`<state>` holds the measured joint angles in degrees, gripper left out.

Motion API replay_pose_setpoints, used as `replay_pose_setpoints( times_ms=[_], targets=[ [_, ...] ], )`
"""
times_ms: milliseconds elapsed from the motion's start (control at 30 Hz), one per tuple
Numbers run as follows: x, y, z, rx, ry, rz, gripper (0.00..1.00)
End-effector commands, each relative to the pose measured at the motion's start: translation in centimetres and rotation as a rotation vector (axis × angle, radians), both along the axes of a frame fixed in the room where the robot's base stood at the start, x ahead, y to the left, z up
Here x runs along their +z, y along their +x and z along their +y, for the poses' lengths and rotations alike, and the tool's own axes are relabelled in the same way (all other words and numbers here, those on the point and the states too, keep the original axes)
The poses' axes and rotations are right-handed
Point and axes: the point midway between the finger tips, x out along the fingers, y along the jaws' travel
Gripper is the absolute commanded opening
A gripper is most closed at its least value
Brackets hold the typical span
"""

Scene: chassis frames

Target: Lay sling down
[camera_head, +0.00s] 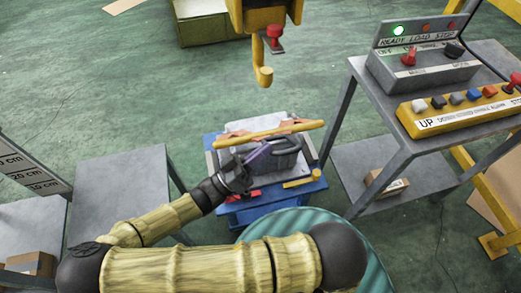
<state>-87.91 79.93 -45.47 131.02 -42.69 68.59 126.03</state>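My gripper appears closed around the strap's lower left end; the fingers are small and dark. A yellow bar (268,133) with orange-brown pieces beside it lies across the load's top. The load rests on a blue stand (232,215). Whether the strap touches the load or hangs just above it, I cannot tell.
A yellow hoist hook (263,76) hangs beyond the load. At right, a grey table (395,150) bears a control box (420,68) and a yellow button pendant (462,108). A bare grey table (118,195) stands left. Green floor is open behind.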

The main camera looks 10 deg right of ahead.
Motion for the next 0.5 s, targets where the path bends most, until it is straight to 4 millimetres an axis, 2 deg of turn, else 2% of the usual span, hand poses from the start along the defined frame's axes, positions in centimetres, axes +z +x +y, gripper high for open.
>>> replay_pose_setpoints(
  times_ms=[33,200,367,500],
  targets=[
    [-1.3,-0.3,-0.1,-0.005,0.026,0.013,0.0],
    [-1.3,-0.3,-0.1,-0.004,0.026,0.014,0.0],
    [-0.6,-0.1,0.0,-0.005,0.024,0.013,0.0],
    [0.8,0.5,0.1,-0.005,0.018,0.009,0.0]
  ],
)
